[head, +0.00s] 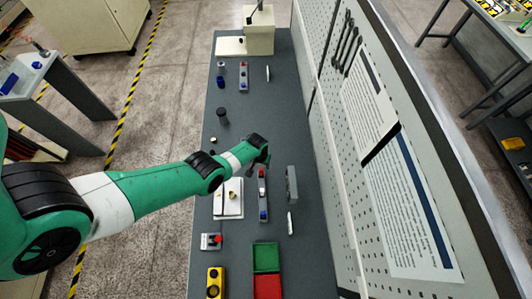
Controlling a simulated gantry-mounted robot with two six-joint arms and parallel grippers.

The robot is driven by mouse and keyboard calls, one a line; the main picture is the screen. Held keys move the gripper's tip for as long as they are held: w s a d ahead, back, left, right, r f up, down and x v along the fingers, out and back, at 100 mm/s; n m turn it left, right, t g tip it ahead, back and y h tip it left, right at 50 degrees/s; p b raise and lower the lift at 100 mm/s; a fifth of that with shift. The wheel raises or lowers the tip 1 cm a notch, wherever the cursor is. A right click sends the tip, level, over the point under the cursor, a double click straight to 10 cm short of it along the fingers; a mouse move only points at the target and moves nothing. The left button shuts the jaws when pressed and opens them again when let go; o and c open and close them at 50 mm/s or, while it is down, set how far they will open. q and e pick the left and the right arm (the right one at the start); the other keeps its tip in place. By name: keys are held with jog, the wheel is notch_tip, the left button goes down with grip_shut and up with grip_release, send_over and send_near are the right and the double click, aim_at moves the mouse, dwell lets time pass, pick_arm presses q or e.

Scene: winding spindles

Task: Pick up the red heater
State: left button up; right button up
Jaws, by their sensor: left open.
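My left arm reaches in from the left over the workbench. Its gripper (262,153) is open, with its fingertips near the upper end of a narrow grey holder (263,195). A small red piece (262,173), which looks like the red heater, is at that upper end, just below the gripper in the picture. No gap or contact between them can be made out. A blue piece (263,215) is at the holder's lower end. My right gripper is not in view.
A grey block (291,184) stands close right of the gripper. A white plate (228,205), a red-button box (212,241), and green (266,257) and red (268,286) bins are lower down. A pegboard wall (345,130) borders the right side. The bench's upper middle is mostly clear.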

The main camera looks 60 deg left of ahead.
aim_at(262, 169)
pick_arm(q)
jog(key=shift+w+a, duration=0.25)
jog(key=shift+a, duration=0.15)
jog(key=shift+s+d+f, duration=0.1)
jog(key=shift+d+f, duration=0.05)
jog(key=shift+d, duration=0.1)
jog(key=shift+a+f+b, duration=0.1)
jog(key=shift+f+b, duration=0.65)
jog(key=shift+f, duration=0.15)
jog(key=f+b, duration=0.4)
jog(key=b, duration=0.1)
jog(key=shift+a+f, duration=0.2)
jog(key=shift+f, duration=0.1)
jog(key=shift+r, duration=0.1)
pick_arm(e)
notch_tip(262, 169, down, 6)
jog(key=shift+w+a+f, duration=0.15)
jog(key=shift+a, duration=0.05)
